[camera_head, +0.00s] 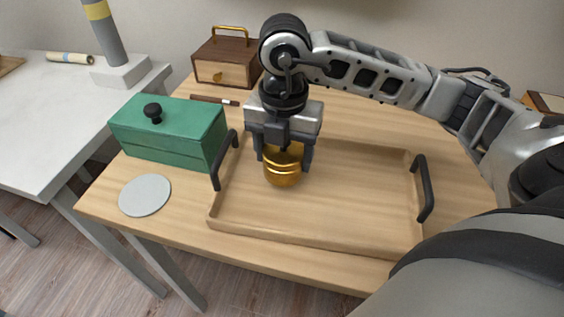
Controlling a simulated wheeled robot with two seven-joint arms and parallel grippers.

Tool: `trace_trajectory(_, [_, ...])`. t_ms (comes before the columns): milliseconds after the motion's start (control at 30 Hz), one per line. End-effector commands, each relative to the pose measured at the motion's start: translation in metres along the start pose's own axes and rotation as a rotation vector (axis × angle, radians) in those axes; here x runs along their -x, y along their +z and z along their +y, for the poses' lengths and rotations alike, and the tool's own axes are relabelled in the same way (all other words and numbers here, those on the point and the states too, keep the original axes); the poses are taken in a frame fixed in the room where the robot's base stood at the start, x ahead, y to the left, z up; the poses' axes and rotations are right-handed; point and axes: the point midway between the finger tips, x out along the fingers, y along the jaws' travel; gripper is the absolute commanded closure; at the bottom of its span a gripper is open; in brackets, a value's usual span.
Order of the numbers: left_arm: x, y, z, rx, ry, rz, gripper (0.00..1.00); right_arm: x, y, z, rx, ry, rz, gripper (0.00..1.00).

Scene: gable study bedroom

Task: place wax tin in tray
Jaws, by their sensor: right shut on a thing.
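A round gold wax tin (283,172) is held between the fingers of my right gripper (284,160), which reaches down from above. The tin is over the left part of the wooden tray (340,205); I cannot tell whether its bottom touches the tray floor. The tray is shallow, with dark handles on its left and right ends, and nothing else shows in it. The gripper hides the top of the tin. My left gripper is not in view.
A green box (170,130) with a black knob stands left of the tray, with a grey disc (145,195) in front. A brown wooden box (227,62) and a dark-handled tool (214,100) lie behind. A white table (40,120) stands at the left.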

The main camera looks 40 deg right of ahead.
Motion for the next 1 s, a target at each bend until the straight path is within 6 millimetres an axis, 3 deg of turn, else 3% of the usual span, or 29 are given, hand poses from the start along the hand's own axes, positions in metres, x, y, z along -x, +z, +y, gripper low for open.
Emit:
trace_trajectory(233, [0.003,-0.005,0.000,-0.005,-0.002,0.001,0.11,-0.032,0.002,0.003,0.001,-0.003,0.001,0.64])
trace_trajectory(667, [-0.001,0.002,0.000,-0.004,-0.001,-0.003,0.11,-0.040,0.002,0.004,0.001,0.000,0.000,0.64])
trace_trajectory(700, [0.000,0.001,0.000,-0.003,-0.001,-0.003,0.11,-0.040,0.002,0.003,0.001,-0.001,0.000,0.30])
trace_trajectory(767, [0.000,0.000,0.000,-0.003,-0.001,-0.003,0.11,-0.039,0.002,0.003,0.001,-0.001,0.000,0.14])
trace_trajectory(1000, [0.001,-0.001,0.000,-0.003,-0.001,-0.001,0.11,-0.039,0.002,0.003,0.001,-0.001,0.001,0.14])
